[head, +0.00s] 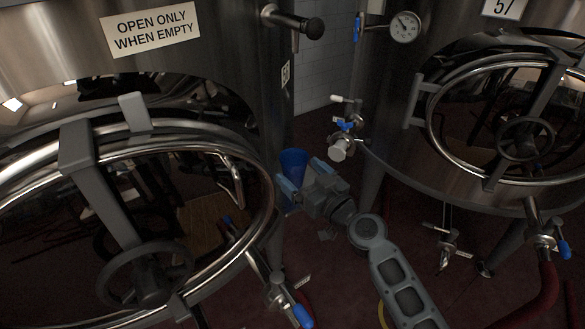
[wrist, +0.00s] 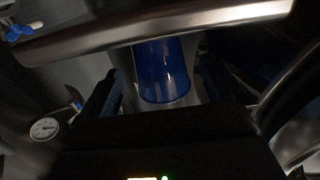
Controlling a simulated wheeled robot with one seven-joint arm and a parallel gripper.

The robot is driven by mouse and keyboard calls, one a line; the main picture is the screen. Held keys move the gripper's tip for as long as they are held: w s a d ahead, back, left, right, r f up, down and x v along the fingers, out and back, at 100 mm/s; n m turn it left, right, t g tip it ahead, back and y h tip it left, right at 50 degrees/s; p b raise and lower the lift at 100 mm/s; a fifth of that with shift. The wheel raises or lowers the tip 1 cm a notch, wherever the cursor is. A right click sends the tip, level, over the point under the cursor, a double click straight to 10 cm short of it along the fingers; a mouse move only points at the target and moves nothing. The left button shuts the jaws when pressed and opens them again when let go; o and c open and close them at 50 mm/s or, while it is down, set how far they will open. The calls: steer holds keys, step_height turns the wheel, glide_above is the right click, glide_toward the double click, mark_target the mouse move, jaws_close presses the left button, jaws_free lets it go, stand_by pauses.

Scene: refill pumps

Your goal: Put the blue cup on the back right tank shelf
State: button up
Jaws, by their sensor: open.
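The blue cup (head: 292,163) is beside the lower side of the left tank in the head view, just past my gripper's fingers. My gripper (head: 300,186) is open, with its fingers close to the cup. In the wrist view the cup (wrist: 163,72) lies between the two dark fingers of my gripper (wrist: 160,88), with its top partly behind a metal bar. I cannot tell whether the fingers touch it. What the cup rests on is hidden. I cannot make out the back right tank shelf.
The left tank (head: 270,95) with its round hatch stands close to my gripper. The right tank (head: 385,90) has a gauge (head: 405,27) and a valve (head: 340,148) sticking out near my arm. A narrow gap of dark red floor (head: 330,290) lies between them.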

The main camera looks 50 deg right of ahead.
steer(key=b+v, duration=0.2)
steer(key=v, duration=0.5)
steer(key=s+a+f+n+g+y, duration=0.1)
steer(key=s+a+f+g+y, duration=0.1)
steer(key=s+a, duration=1.45)
steer(key=s+a+r+n+y, duration=0.2)
steer(key=s+r, duration=0.3)
steer(key=s, duration=0.4)
steer(key=shift+s+a+r+g+y, duration=0.2)
steer(key=shift+a+r+g+y, duration=0.1)
steer(key=shift+a+y, duration=0.3)
